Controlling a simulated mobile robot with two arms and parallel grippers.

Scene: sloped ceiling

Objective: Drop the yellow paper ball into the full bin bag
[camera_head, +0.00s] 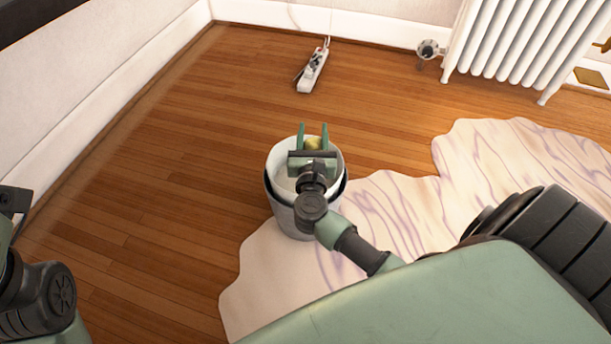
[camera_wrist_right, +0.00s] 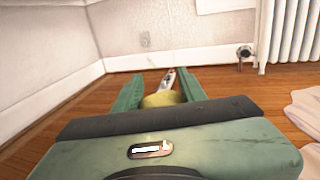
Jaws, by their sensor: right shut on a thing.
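The yellow paper ball (camera_head: 314,144) is between the two green fingers of my right gripper (camera_head: 313,135), which is shut on it. The ball also shows in the right wrist view (camera_wrist_right: 162,99), with the gripper's fingers (camera_wrist_right: 165,88) on either side of it. A grey-white bin with a pale bag (camera_head: 281,183) stands on the floor below. In the head view the gripper and ball overlap the bin's opening. What lies in the bag is mostly hidden by my arm. Only my left arm shows at the lower left; its gripper is out of view.
A white power strip (camera_head: 312,70) lies on the wooden floor (camera_head: 180,150) behind the bin. A white radiator (camera_head: 520,45) stands by the wall at the back right. A pale wavy-edged rug (camera_head: 400,215) lies beside the bin. The floor to the left is clear.

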